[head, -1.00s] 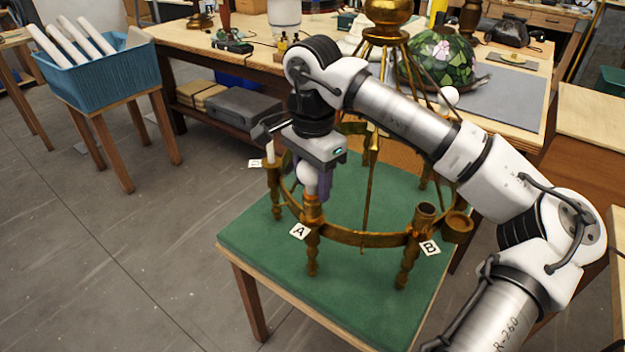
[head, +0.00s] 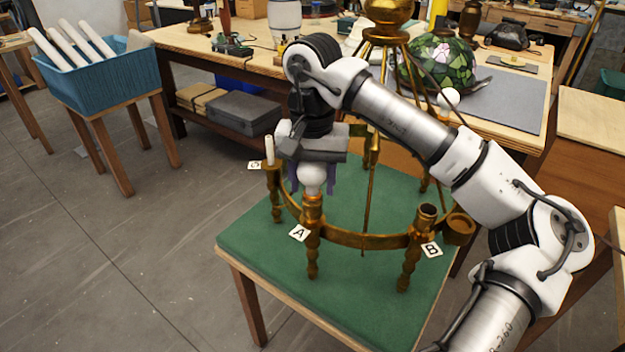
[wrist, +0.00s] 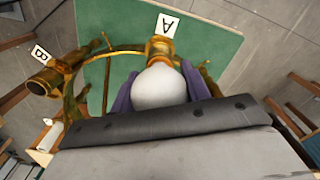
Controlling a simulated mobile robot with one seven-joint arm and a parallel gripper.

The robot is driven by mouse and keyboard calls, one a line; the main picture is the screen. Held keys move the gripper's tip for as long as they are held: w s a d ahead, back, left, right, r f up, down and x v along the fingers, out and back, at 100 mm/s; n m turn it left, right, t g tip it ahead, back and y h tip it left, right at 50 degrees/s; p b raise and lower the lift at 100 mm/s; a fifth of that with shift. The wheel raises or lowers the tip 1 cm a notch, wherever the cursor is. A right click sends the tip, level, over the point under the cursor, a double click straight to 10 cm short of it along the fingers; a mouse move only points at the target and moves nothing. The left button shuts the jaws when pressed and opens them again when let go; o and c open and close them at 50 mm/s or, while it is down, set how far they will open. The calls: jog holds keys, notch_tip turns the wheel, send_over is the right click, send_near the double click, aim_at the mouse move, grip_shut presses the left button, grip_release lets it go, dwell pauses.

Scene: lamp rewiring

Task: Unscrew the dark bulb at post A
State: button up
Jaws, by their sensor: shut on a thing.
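The bulb at post A (head: 312,178) is a whitish globe sitting upright at the top of post A (head: 312,222), a brass post on the ring-shaped lamp frame (head: 362,241). My gripper (head: 313,182) points down from above, with a purple finger on each side of the globe, shut on it. In the wrist view the bulb (wrist: 160,87) fills the space between the purple fingers, and its base meets the brass socket (wrist: 160,49). The label A (wrist: 167,25) shows just beyond. Part of the globe is hidden by my gripper body.
Post B (head: 427,215) has an empty cup-like top at the right of the ring. A white candle-like sleeve (head: 269,150) stands on post C. The frame rests on a green-topped table (head: 262,240). A blue bin (head: 100,85) with white tubes stands at left. Floor at left is clear.

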jog(key=shift+n, duration=0.4)
jog(key=n, duration=0.3)
jog(key=shift+n+b, duration=0.3)
jog(key=shift+b, duration=0.05)
jog(key=n, duration=0.4)
jog(key=o, duration=1)
